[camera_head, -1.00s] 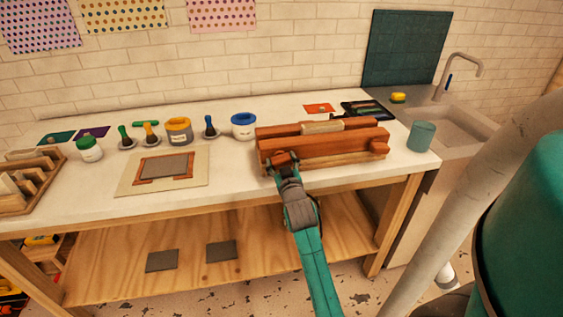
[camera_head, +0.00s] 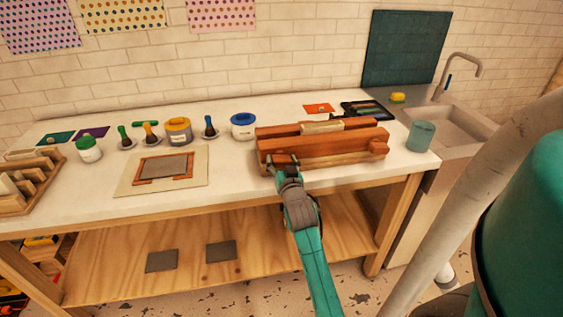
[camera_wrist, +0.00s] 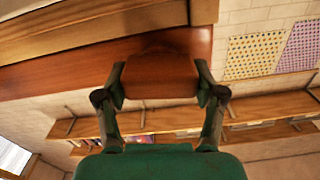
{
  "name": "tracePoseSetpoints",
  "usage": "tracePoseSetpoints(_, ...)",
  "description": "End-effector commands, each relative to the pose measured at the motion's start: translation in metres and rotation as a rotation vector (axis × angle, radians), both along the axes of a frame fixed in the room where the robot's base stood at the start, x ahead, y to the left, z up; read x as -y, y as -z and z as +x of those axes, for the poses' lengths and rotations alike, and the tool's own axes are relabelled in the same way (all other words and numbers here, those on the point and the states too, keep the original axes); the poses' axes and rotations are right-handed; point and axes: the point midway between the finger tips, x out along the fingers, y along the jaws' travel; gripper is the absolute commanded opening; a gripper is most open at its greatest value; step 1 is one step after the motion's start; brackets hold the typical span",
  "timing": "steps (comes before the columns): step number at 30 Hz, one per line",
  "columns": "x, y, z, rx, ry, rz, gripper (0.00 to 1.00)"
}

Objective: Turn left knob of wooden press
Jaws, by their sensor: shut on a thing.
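The wooden press (camera_head: 325,146) is reddish brown and stands at the right part of the white table. Its right knob (camera_head: 379,148) shows clear on the front. My gripper (camera_head: 282,161) is at the left end of the front, at the left knob, which it mostly hides in the head view. In the wrist view the left knob (camera_wrist: 161,76) is a brown block between the two fingers of my gripper (camera_wrist: 161,85), which are shut on it. The press front (camera_wrist: 60,60) lies right behind the knob.
A teal cup (camera_head: 421,136) stands right of the press, by the sink (camera_head: 466,128). A framed screen (camera_head: 163,167) lies further left. The table's front edge runs under my arm.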

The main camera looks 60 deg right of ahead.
Motion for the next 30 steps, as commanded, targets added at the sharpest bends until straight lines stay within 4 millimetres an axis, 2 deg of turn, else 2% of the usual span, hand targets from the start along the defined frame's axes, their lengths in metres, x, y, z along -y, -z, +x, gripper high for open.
tracePoseSetpoints(1, 0.0, 0.001, 0.0, -0.001, 0.0, 0.001, 0.76)
tracePoseSetpoints(3, 0.0, 0.001, 0.0, -0.001, 0.0, 0.0, 0.94)
tracePoseSetpoints(17, -0.005, 0.001, -0.005, -0.002, 0.0, -0.001, 0.94)
tracePoseSetpoints(30, -0.061, 0.002, -0.052, -0.003, 0.0, 0.001, 0.94)
